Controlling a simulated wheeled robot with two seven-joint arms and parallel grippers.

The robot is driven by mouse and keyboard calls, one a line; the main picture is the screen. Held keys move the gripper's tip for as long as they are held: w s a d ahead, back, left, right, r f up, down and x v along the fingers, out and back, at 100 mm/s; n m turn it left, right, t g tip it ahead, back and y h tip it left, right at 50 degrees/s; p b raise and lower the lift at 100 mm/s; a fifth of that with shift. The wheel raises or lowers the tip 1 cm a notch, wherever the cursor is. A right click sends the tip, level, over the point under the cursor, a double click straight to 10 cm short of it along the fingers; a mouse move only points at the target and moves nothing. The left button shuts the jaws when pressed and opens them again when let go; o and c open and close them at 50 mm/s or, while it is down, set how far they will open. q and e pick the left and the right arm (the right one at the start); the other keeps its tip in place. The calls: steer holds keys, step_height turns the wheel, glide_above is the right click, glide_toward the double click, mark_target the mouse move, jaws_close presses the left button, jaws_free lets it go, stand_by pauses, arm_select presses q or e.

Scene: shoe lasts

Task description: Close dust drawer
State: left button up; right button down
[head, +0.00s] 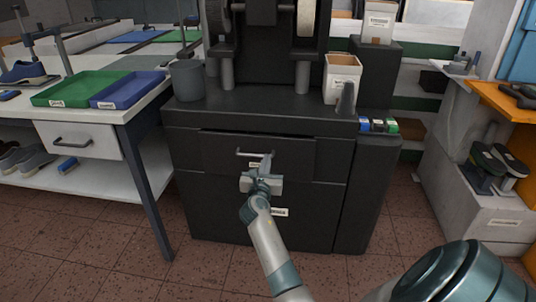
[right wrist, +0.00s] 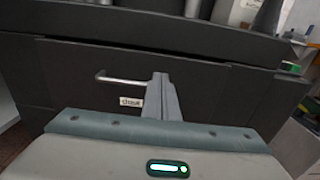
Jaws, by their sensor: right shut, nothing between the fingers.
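The dust drawer (head: 305,158) is a dark front panel in the black machine cabinet, with a silver bar handle (head: 250,153) and a small white label. Its panel looks close to flush with the cabinet; I cannot tell whether a gap is left. My right gripper (head: 267,160) is shut and empty, with its fingertips in front of the drawer at the right end of the handle. In the right wrist view the shut fingers (right wrist: 161,82) point at the drawer front (right wrist: 215,90), right of the handle (right wrist: 120,79). Contact with the panel cannot be told. My left gripper is not in view.
The black cabinet (head: 265,215) carries a grey cup (head: 187,80) and a white box (head: 342,78). A white workbench (head: 90,118) with green and blue trays stands at left. A white stand (head: 455,165) with shoes is at right. The tiled floor in front is clear.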

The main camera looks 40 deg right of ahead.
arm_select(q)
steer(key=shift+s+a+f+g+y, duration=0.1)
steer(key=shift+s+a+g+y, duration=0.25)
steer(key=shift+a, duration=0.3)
arm_select(e)
steer(key=v, duration=0.5)
steer(key=shift+a, duration=0.1)
